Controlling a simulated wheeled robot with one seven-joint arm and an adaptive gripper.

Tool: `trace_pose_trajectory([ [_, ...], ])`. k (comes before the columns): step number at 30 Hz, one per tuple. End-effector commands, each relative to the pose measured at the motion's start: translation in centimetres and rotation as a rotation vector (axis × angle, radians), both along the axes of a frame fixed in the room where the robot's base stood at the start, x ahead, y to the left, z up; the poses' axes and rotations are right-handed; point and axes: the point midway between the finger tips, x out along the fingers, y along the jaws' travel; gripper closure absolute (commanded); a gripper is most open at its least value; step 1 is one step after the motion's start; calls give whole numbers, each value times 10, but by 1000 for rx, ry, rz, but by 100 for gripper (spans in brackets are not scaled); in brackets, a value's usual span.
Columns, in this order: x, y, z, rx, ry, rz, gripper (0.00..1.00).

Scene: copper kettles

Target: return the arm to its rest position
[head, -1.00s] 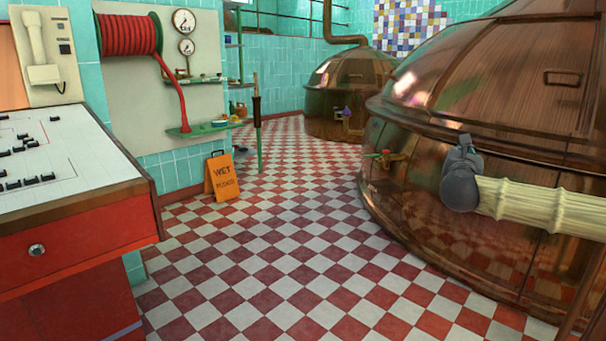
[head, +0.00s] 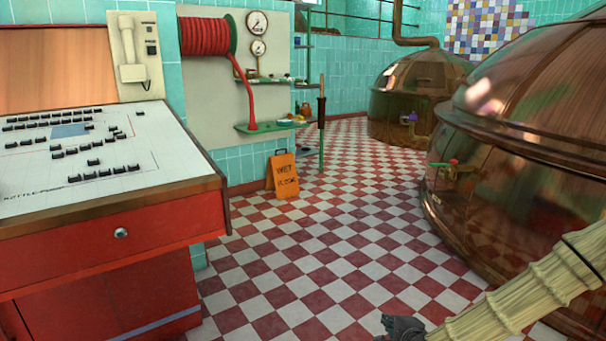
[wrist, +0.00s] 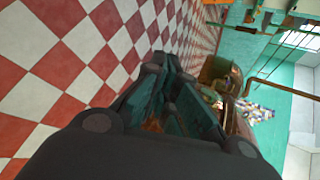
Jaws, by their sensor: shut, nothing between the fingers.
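My gripper (head: 402,328) shows at the bottom edge of the head view, low in front of the checkered floor, at the end of my pale sleeved arm. Part of it is cut off by the frame edge. In the wrist view my dark gripper (wrist: 172,95) fills the middle, its fingers shut and nothing held between them. The wrist view is turned on its side, with the floor at left.
A large copper kettle (head: 520,140) stands at right, a smaller one (head: 410,95) behind it. A red console (head: 110,245) stands at left. An orange wet-floor sign (head: 284,175) stands by the tiled wall. The checkered floor (head: 330,240) between is clear.

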Motion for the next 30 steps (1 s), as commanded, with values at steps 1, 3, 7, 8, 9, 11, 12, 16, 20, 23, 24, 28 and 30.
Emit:
trace_pose_trajectory([
  [1,-17,11,-22,-59,47,60,100],
  [3,-41,22,-49,-139,109,147,100],
  [7,-90,39,-97,-283,218,316,100],
  [8,-101,41,-107,-315,243,356,100],
  [9,-117,45,-120,-356,275,410,100],
  [11,-142,48,-138,-416,322,494,100],
  [12,-159,50,-149,-455,353,551,100],
  [16,-215,52,-181,-573,448,739,100],
  [20,-273,48,-206,-679,536,935,100],
  [23,-313,43,-219,-747,593,1080,100],
  [24,-327,40,-223,-768,613,1132,100],
  [28,-363,32,-230,-824,661,1272,100],
  [30,-379,28,-232,-848,683,1337,100],
])
